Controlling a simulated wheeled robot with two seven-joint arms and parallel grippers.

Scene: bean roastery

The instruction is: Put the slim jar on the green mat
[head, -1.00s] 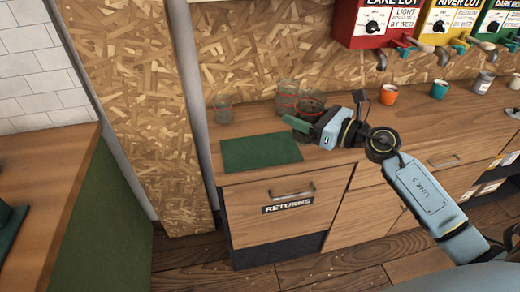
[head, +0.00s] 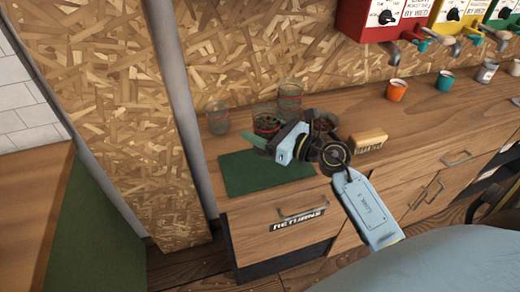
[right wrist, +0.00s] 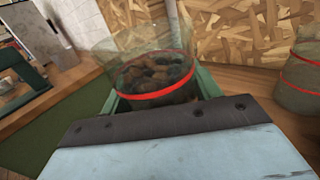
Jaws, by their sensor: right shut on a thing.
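A clear jar with a red band and dark brown lumps inside (head: 266,121) is between the fingers of my right gripper (head: 262,141). The right wrist view shows this jar (right wrist: 155,78) upright, with green fingers on either side. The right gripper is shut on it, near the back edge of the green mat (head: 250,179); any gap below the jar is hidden. The mat is bare where it shows. Another red-banded jar (head: 290,94) stands behind to the right, and a clear jar (head: 217,119) to the left. I cannot tell which jar is slimmest. My left gripper is out of view.
A small tan block (head: 369,141) lies on the counter right of my right gripper. An orange cup (head: 396,90) and a teal cup (head: 444,80) stand farther right below the dispensers. A chipboard wall closes off the back.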

